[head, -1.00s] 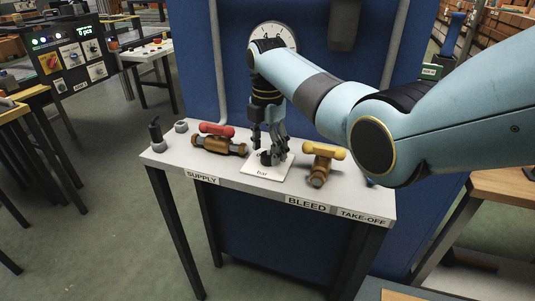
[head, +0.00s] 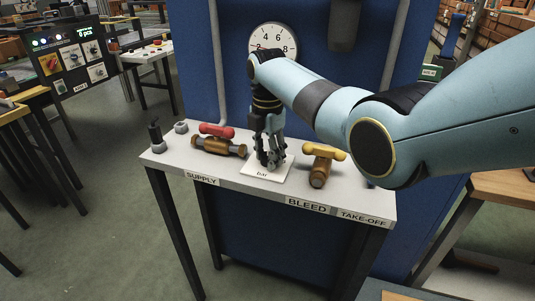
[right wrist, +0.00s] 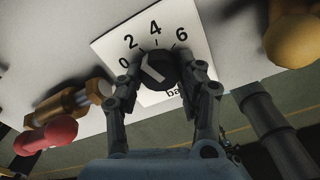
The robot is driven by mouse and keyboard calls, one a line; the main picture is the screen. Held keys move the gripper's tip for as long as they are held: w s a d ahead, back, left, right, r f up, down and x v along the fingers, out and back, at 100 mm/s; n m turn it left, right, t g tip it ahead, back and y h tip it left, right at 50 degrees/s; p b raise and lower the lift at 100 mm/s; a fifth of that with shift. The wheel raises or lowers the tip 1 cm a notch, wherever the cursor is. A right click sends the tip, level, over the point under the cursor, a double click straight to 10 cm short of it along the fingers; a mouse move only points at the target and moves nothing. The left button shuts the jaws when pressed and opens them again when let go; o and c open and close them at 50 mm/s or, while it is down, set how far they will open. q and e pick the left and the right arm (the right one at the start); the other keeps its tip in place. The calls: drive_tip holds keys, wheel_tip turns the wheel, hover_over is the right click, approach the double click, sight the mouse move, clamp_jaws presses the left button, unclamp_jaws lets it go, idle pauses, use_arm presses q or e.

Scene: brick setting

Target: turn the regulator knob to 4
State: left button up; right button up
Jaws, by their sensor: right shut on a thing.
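The dark round regulator knob (right wrist: 157,68) sits on a white plate (right wrist: 108,44) marked 0, 2, 4, 6 and "bar" in the right wrist view. A pale line on the knob slants toward the low-number side, about 0 to 2; its exact reading is unclear. My right gripper (right wrist: 166,74) reaches down over the plate with a finger on each side of the knob, shut on it. In the head view my right gripper (head: 270,160) hides most of the knob above the plate (head: 262,174). My left gripper is out of view.
A red-handled valve (head: 218,146) stands left of the plate, a yellow-handled valve (head: 320,170) close on the right. A dark fitting (head: 156,138) is at the bench's left end. A round gauge (head: 273,38) is on the blue panel behind; my wrist partly covers it.

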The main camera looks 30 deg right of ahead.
drive_tip(key=m+p, duration=0.2)
drive_tip(key=m, duration=0.1)
drive_tip(key=shift+r+m, duration=0.15)
drive_tip(key=shift+m, duration=0.15)
drive_tip(key=shift+w+m+p, duration=0.15)
drive_tip(key=shift+m+p, duration=0.9)
drive_tip(key=shift+m, duration=1.05)
drive_tip(key=o, duration=1.1)
drive_tip(key=shift+o, duration=0.2)
wheel_tip(320, 180, up, 12)
